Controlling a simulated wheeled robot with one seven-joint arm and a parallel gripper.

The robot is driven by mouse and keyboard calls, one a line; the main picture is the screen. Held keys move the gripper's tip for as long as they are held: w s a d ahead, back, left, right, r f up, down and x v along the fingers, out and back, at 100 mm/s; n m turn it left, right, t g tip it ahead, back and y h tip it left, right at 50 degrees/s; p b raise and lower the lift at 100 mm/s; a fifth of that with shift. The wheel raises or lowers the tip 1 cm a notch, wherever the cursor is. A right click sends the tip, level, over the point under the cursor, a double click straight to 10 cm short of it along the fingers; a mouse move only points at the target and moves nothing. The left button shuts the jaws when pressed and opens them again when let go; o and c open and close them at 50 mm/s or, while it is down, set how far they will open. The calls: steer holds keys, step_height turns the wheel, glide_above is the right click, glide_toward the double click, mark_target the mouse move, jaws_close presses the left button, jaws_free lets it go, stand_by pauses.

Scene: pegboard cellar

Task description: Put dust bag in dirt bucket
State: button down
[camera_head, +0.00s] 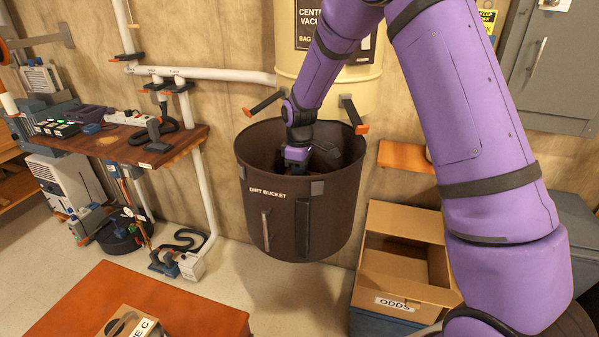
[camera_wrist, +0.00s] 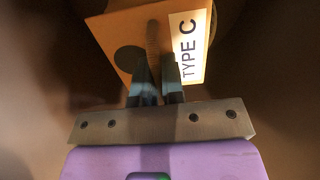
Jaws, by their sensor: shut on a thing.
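The dirt bucket (camera_head: 283,222) is a dark brown round tub labelled DIRT BUCKET, in the middle of the head view below the cream vacuum canister. My gripper (camera_head: 297,156) reaches down through its open top; the fingertips are hidden behind the front wall.
A cardboard box (camera_head: 402,291) marked ODDS stands right of the bucket. A wooden bench (camera_head: 180,147) with devices is at left. An orange-brown table (camera_head: 80,300) in front holds another card item (camera_head: 130,325) with a partly cut-off label. Floor shows between table and bucket.

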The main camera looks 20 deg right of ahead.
steer(key=shift+f, duration=0.15)
steer(key=c, duration=1.2)
jaws_free()
steer(key=s+d+r+m+t, duration=0.1)
steer(key=s+r, duration=0.2)
steer(key=r, duration=0.7)
steer(key=s+d+r+m, duration=0.1)
steer(key=s+r, duration=0.3)
steer(key=r, duration=0.6)
steer(key=s+d+r+m+t, duration=0.2)
steer(key=s+d+r+m, duration=0.1)
steer(key=s+r, duration=0.55)
steer(key=s+m, duration=0.2)
steer(key=s, duration=0.5)
steer(key=s+d+m+t, duration=0.1)
steer(key=s+m, duration=0.1)
steer(key=s, duration=0.5)
steer(key=s+d+f+m+t, duration=0.1)
steer(key=s, duration=0.6)
steer(key=shift+s+d+m, duration=0.1)
steer(key=shift+s+m, duration=0.3)
